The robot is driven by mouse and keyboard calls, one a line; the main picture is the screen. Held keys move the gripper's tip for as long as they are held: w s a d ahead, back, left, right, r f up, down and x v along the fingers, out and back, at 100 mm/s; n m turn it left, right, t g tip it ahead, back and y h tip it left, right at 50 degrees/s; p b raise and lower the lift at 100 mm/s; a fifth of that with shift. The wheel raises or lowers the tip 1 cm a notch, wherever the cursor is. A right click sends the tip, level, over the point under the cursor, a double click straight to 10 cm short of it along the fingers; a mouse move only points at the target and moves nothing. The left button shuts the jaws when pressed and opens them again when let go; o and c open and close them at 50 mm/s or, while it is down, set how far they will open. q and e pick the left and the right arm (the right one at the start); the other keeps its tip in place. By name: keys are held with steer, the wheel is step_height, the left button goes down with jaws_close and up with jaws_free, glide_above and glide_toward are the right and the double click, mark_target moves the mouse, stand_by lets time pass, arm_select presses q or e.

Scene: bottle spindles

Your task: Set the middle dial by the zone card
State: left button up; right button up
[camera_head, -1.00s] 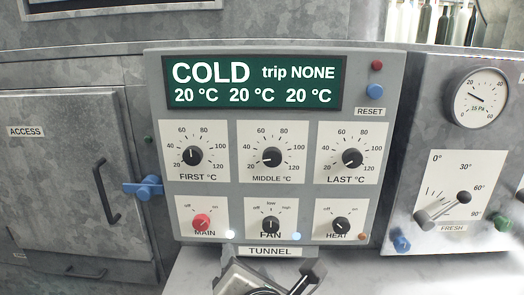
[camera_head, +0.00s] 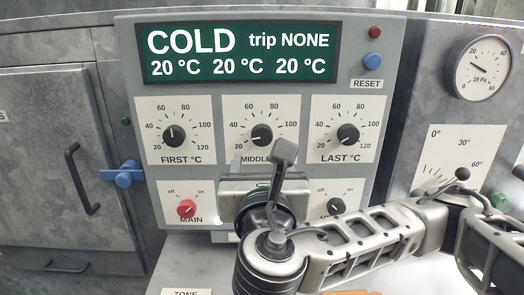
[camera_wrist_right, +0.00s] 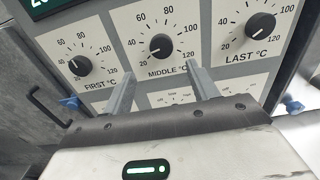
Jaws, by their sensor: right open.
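The middle dial (camera_head: 261,134) is a round black knob on a white scale plate marked 20 to 120, between the first and last dials. It also shows in the right wrist view (camera_wrist_right: 162,45), with its pointer toward the low end near 20. My right gripper (camera_head: 260,160) is open just below and in front of this dial. In the right wrist view its two fingers (camera_wrist_right: 160,72) stand apart below the knob, not touching it. A card labelled ZONE (camera_head: 186,292) shows only its top edge at the bottom of the head view; its text is cut off. My left gripper is out of view.
The first dial (camera_head: 174,135) and last dial (camera_head: 347,135) flank the middle one. The green display (camera_head: 240,52) reads COLD, trip NONE, 20 °C three times. The red main switch (camera_head: 186,208) sits lower left. My right gripper covers the fan switch. A blue latch (camera_head: 122,174) juts out left.

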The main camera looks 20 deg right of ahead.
mark_target(262, 139)
steer(key=b+x, duration=0.3)
steer(key=x, duration=0.6)
steer(key=shift+w+d, duration=0.15)
steer(key=shift+d, duration=0.05)
steer(key=c, duration=1)
